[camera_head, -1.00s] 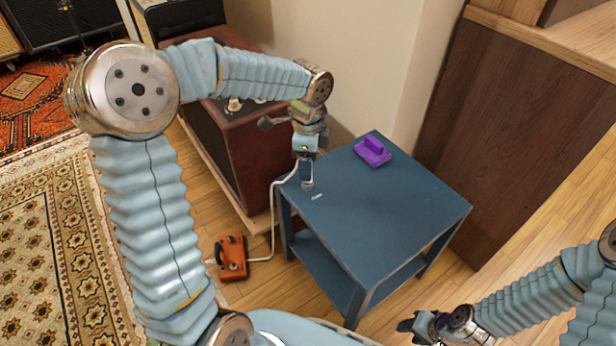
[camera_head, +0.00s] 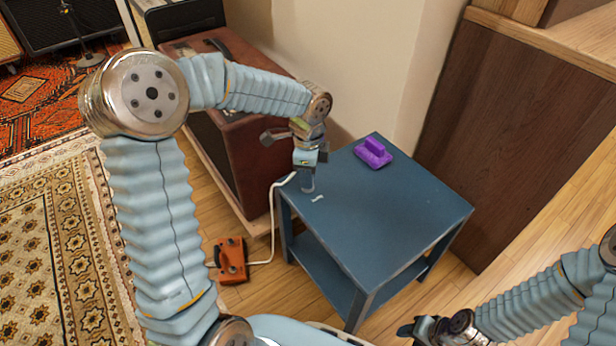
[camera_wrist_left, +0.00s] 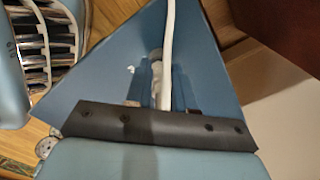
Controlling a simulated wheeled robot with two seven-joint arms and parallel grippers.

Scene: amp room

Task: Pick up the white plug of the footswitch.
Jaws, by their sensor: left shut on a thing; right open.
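The orange footswitch (camera_head: 230,260) sits on the wood floor left of the blue table. My left gripper (camera_head: 308,187) points down at the table top near that corner. It is shut on the white plug (camera_wrist_left: 157,80) at the cable's end, which is mostly hidden between the fingers. My right gripper (camera_head: 412,328) is open and empty at the bottom right, away from the table.
The blue table (camera_head: 400,215) has a lower shelf. A purple object (camera_head: 373,153) lies near its back corner. A small white mark or piece (camera_head: 317,198) is beside my left fingertips. A brown amp cabinet (camera_head: 235,150) stands close behind my left forearm. The table's right half is clear.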

